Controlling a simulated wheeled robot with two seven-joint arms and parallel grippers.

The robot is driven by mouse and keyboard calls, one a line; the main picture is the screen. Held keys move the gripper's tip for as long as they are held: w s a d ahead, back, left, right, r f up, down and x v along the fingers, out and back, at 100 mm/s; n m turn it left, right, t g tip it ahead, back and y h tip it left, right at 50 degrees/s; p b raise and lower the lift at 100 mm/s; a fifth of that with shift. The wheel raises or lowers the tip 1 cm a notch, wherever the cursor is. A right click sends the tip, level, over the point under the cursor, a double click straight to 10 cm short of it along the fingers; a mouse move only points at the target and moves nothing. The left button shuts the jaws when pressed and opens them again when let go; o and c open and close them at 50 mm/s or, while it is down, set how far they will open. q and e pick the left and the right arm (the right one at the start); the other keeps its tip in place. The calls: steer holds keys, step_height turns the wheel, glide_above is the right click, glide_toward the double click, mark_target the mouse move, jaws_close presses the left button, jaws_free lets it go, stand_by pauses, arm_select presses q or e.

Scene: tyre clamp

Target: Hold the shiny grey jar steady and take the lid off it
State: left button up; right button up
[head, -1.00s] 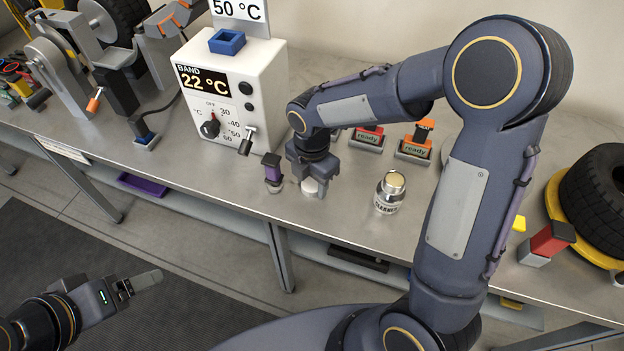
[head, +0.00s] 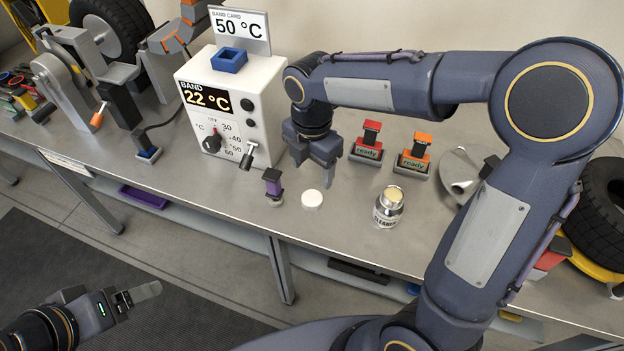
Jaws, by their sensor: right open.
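The shiny grey jar (head: 388,210) stands upright on the bench, with "CLEANER" lettering. Its top is a pale disc inside a silvery rim; I cannot tell whether that is a lid or the open mouth. A flat white round disc (head: 312,199), like a lid, lies on the bench left of the jar. My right gripper (head: 312,172) is open and empty, fingers down, above and behind the white disc, left of the jar and apart from both. My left gripper (head: 138,294) is at the lower left, in front of the bench, far from the jar; its finger gap is unclear.
A purple-topped tool (head: 273,185) stands left of the disc. Behind are the white heater box (head: 235,110) and red (head: 368,145) and orange (head: 414,155) stamps on "ready" stands. A tyre (head: 603,205) is at right. Bench space before the disc is narrow.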

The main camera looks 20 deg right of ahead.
steer(key=s+d+r+m+t+y+p, duration=0.1)
steer(key=s+d+r+m+t+y, duration=0.1)
steer(key=s+m, duration=0.7)
steer(key=s+d+r+m+t+y+p, duration=0.1)
steer(key=s+d+r+m+t+p, duration=0.1)
steer(key=s+m, duration=0.7)
step_height(320, 180, up, 2)
steer(key=d+m+t, duration=0.1)
steer(key=d+m, duration=0.1)
steer(key=m, duration=0.5)
steer(key=shift+s+m+t+y, duration=0.3)
steer(key=shift+m+y, duration=0.1)
